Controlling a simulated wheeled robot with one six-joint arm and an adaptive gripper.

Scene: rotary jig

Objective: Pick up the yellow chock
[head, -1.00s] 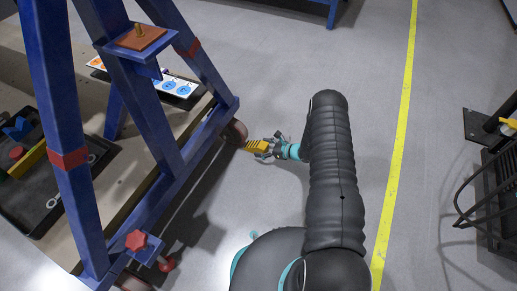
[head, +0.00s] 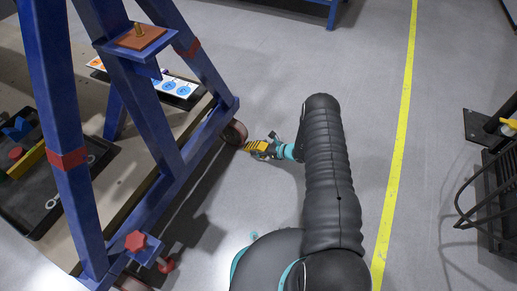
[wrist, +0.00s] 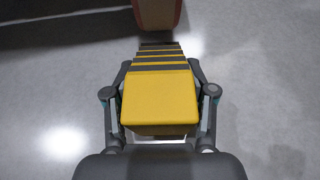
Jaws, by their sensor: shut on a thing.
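The yellow chock (head: 257,147) has dark stripes on its sloped end. In the head view it is by the caster wheel (head: 234,133) of the blue frame. In the wrist view the chock (wrist: 160,96) lies between both fingers, its striped end pointing at the reddish-brown wheel (wrist: 157,14). My gripper (wrist: 160,92) is shut on the chock, one finger on each side. In the head view my gripper (head: 267,147) comes in from the right, low near the floor. I cannot tell whether the chock touches the floor or the wheel.
The blue frame (head: 150,120) with red bands and a red knob (head: 136,241) fills the left. A dark tray (head: 45,205) lies behind its legs. Grey floor is open between my arm and the yellow line (head: 400,140). A black rack (head: 497,190) stands at right.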

